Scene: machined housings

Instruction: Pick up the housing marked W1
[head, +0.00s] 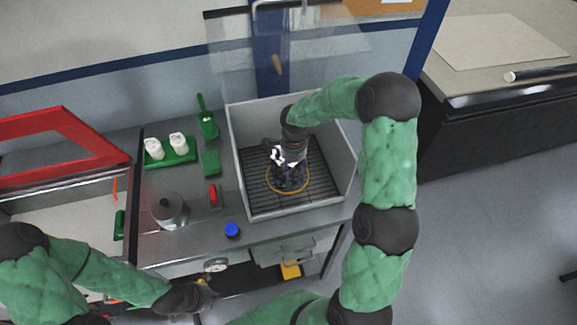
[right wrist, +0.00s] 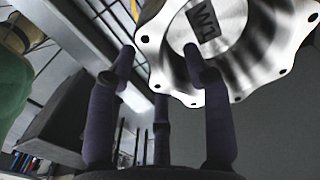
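The housing marked W1 (right wrist: 235,48) is a round, silver machined part with a scalloped, holed flange and a dark label that appears rotated. It fills the upper right of the right wrist view. My right gripper (right wrist: 158,52) has its dark fingers spread; one fingertip overlaps the housing in the picture, and the others stand left of and below it. I cannot tell whether that fingertip touches. In the head view my right gripper (head: 288,182) points down into the grey tray and hides most of what lies under it. My left gripper (head: 205,297) is low at the bench front, its fingers unclear.
The grey tray (head: 240,135) has raised walls and a ribbed floor with a yellow ring (head: 269,186). A clear panel stands behind.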

